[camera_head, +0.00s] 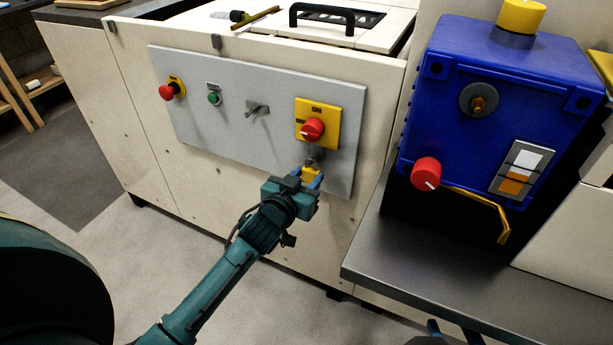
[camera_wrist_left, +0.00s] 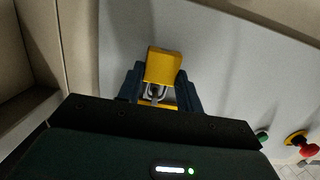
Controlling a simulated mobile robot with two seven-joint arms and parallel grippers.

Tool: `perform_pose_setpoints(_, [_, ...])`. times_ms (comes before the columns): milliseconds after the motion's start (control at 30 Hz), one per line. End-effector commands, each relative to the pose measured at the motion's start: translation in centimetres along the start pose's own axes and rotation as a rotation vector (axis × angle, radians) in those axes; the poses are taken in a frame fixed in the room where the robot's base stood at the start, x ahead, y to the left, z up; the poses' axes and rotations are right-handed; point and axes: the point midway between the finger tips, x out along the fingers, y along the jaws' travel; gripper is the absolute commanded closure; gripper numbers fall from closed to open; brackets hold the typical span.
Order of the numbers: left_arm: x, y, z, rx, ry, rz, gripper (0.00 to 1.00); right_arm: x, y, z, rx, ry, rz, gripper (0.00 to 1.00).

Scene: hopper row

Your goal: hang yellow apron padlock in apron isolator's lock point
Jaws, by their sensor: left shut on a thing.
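The apron isolator is a yellow plate (camera_head: 306,108) with a red rotary knob (camera_head: 312,129) on the grey panel. A metal piece shows just below it. My left gripper (camera_head: 311,177) is just under that, shut on the yellow padlock (camera_head: 311,173). In the left wrist view the padlock body (camera_wrist_left: 163,66) shows between the left gripper's fingers (camera_wrist_left: 159,90), with its shackle (camera_wrist_left: 157,92) on the isolator side. I cannot tell whether the shackle passes through the lock point. My right gripper (camera_head: 452,334) shows only as dark blue bits at the bottom edge.
The grey panel (camera_head: 236,110) also carries a red button (camera_head: 167,91), a green button (camera_head: 214,98) and a small switch (camera_head: 253,109). A blue box (camera_head: 480,120) with a red knob stands at right above a dark shelf (camera_head: 440,262). The floor at left is clear.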

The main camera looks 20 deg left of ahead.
Motion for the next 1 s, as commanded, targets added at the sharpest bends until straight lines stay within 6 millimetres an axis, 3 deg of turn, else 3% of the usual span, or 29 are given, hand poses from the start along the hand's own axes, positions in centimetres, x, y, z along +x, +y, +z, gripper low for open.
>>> perform_pose_setpoints(333, [-0.02,-0.03,0.08,0.0,-0.001,0.0,0.88,-0.11,0.03,-0.27,-0.003,0.0,-0.001,0.64])
perform_pose_setpoints(367, [-0.01,-0.03,0.08,0.0,-0.001,0.0,0.63,-0.11,0.03,-0.26,-0.004,0.0,-0.002,0.64])
perform_pose_setpoints(667, [-0.01,-0.04,0.06,0.0,-0.001,-0.001,0.39,-0.12,0.04,-0.24,-0.006,-0.001,-0.003,0.64])
perform_pose_setpoints(1000, [0.0,-0.04,0.06,0.0,-0.001,-0.001,0.39,-0.14,0.09,-0.27,0.017,0.001,-0.003,0.64])
